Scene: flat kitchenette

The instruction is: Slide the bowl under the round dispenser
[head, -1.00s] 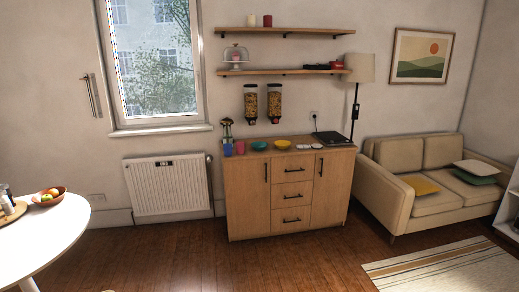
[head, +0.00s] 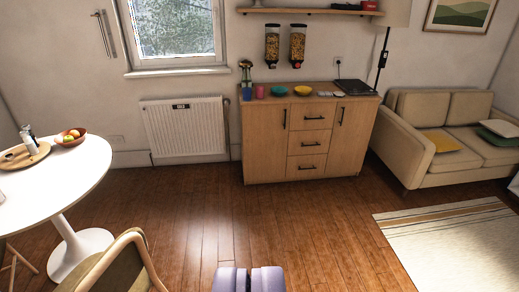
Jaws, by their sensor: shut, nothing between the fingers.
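Two bowls stand on top of the wooden sideboard (head: 268,135): a teal bowl (head: 279,91) and, to its right, a yellow bowl (head: 303,91). Two clear dispensers with brown contents hang on the wall above: a left dispenser (head: 272,46) with a dark bottom and a right dispenser (head: 297,46) with a red spot at its bottom. They are too small to tell which is round. The teal bowl is roughly below the left one and the yellow bowl roughly below the right one. My gripper (head: 249,280) is shut and empty at the bottom edge, far from the sideboard.
Blue and pink cups (head: 260,91) stand left of the bowls; a dark flat appliance (head: 353,87) is at the right. A white round table (head: 85,165) and chair (head: 115,262) are at left, a sofa (head: 405,150) and rug (head: 450,235) at right. Wooden floor (head: 270,225) ahead is clear.

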